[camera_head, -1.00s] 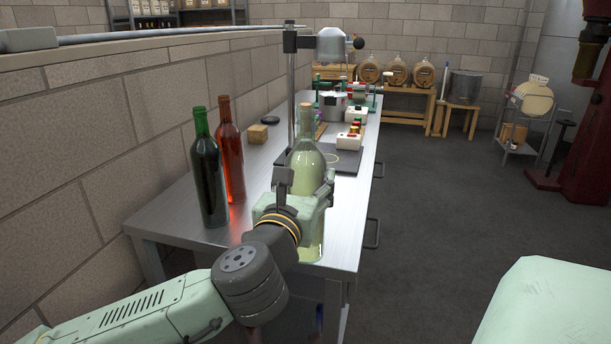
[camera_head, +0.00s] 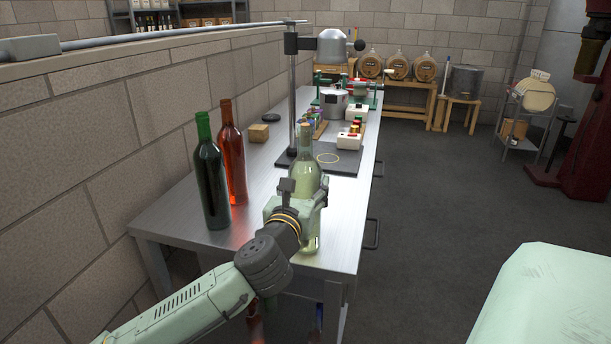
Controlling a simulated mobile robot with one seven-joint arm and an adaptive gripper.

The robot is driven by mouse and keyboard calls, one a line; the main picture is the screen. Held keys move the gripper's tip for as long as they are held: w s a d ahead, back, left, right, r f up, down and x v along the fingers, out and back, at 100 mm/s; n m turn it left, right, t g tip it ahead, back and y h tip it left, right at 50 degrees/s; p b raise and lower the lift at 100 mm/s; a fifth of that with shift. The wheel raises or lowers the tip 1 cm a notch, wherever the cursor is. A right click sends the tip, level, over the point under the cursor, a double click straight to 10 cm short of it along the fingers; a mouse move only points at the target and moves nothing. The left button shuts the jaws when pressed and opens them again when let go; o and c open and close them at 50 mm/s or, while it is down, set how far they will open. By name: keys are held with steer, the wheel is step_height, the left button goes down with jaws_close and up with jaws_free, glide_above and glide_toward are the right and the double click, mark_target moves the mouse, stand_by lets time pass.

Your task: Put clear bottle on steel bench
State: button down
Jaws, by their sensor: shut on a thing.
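The clear bottle (camera_head: 306,171) is upright, with pale yellow-green contents and a cork-coloured top. My gripper (camera_head: 303,190) is shut on its body from the near side and hides part of it. The bottle is at the near end of the steel bench (camera_head: 180,225), in front of the bench top in the picture. Whether its base touches the bench top I cannot tell.
A dark green bottle (camera_head: 211,180) and a red bottle (camera_head: 232,155) stand on the bench to the left. Behind my gripper is a stand with a dark base (camera_head: 345,159). Bare bench top lies around the bottles.

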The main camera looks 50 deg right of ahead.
stand_by(0.4)
steer(key=c, duration=0.6)
jaws_free()
steer(key=shift+f, duration=0.15)
steer(key=shift+o, duration=0.2)
steer(key=shift+s+a, duration=0.15)
steer(key=b+v, duration=1.1)
steer(key=b, duration=0.3)
steer(key=shift+s+a+b, duration=0.2)
steer(key=shift+a+b, duration=0.1)
